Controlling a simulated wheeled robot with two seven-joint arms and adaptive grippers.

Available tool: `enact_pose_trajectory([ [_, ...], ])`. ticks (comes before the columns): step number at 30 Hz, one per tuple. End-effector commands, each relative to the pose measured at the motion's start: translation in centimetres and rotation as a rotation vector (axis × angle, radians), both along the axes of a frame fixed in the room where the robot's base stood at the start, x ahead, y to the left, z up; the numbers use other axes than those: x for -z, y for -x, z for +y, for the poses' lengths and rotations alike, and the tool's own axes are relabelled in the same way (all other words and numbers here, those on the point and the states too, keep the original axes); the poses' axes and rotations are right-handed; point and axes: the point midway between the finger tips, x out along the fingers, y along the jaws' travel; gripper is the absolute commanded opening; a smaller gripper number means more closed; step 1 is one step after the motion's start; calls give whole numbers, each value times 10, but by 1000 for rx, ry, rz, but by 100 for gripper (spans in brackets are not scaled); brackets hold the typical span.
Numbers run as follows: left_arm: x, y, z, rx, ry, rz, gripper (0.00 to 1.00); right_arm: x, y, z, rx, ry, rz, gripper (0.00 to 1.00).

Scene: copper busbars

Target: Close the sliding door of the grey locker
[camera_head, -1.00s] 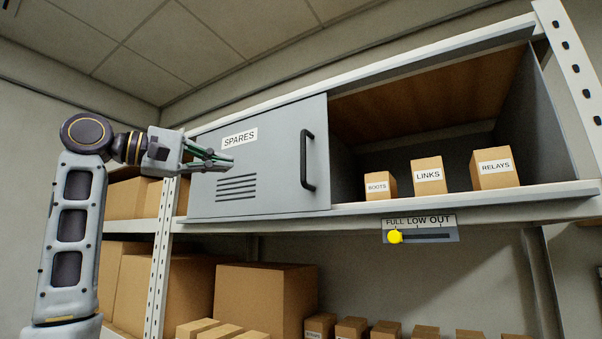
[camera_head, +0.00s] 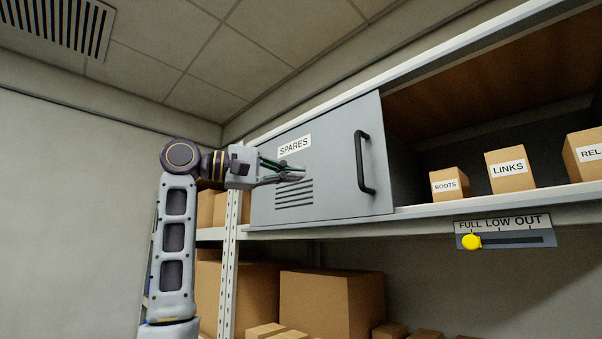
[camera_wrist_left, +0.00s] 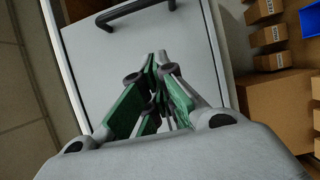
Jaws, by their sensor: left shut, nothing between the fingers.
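The grey sliding door (camera_head: 335,150) of the locker is labelled SPARES and has slots and a black vertical handle (camera_head: 363,162) near its right edge. It covers the left part of the locker, and the right part stands open. My left gripper (camera_head: 302,173) is shut and empty, in front of the door and left of the handle. In the left wrist view the gripper fingers (camera_wrist_left: 162,60) point toward the door (camera_wrist_left: 205,60), and the handle (camera_wrist_left: 135,10) shows at the top. I cannot tell whether the fingertips touch the door. My right gripper is not in view.
Small boxes labelled BOOTS (camera_head: 449,184), LINKS (camera_head: 509,169) and RELAYS (camera_head: 585,156) stand in the open part. A plate with a yellow slider knob (camera_head: 471,241) hangs below the shelf edge. Larger cardboard boxes (camera_head: 330,303) fill the lower shelf.

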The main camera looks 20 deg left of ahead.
Motion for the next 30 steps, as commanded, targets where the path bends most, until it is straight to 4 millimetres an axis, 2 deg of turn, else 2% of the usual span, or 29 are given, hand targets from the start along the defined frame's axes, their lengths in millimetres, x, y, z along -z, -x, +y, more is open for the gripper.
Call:
enact_pose_trajectory([
  [22, -2, -62, -69, 2, 0, 1, 0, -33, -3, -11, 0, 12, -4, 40],
  [30, -1, -45, -90, 1, -1, -1, 0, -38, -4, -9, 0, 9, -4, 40],
])
